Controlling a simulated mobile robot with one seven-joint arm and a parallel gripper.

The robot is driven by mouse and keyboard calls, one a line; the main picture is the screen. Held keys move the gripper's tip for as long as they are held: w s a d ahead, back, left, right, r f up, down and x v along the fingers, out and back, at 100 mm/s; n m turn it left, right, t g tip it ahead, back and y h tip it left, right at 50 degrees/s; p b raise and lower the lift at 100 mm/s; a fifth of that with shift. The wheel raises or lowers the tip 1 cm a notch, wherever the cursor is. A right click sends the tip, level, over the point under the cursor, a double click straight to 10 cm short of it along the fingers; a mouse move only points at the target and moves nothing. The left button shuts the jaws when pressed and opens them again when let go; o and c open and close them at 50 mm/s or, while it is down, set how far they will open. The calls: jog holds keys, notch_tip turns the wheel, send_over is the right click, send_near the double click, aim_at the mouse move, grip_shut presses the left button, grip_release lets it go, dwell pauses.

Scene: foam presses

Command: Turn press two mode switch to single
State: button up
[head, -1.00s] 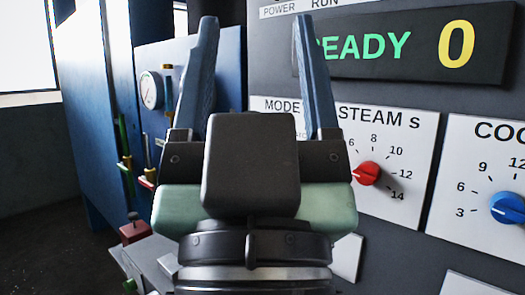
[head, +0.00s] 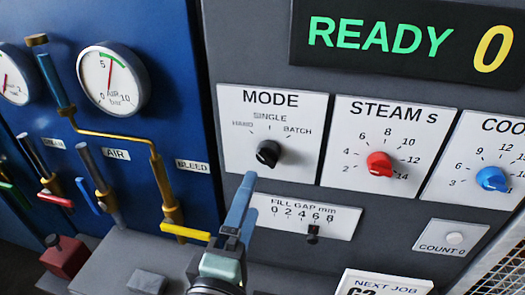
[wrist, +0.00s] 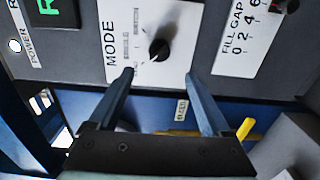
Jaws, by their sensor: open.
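The mode switch (head: 268,153) is a black knob on a white MODE plate (head: 240,107), with HAND, SINGLE and BATCH marked around it. My gripper (head: 247,180) is just below the knob in the head view, seen nearly edge-on. In the wrist view the knob (wrist: 159,50) shows beyond and between the two blue fingertips of my gripper (wrist: 160,75). The fingers are spread, with nothing between them, and appear apart from the knob. No press number shows.
Right of the mode plate are a red steam knob (head: 379,164) and a blue knob (head: 491,179). A fill gap slider (head: 313,231) sits below. At left, a blue panel carries a gauge (head: 112,80), brass pipes and a yellow-handled valve (head: 186,232) close to my gripper.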

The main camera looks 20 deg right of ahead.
aim_at(265, 161)
jog(key=p+x, duration=0.3)
jog(key=x, duration=0.7)
jog(key=shift+d+r, duration=0.1)
jog(key=shift+d, duration=0.15)
jog(key=shift+a, duration=0.1)
grip_shut()
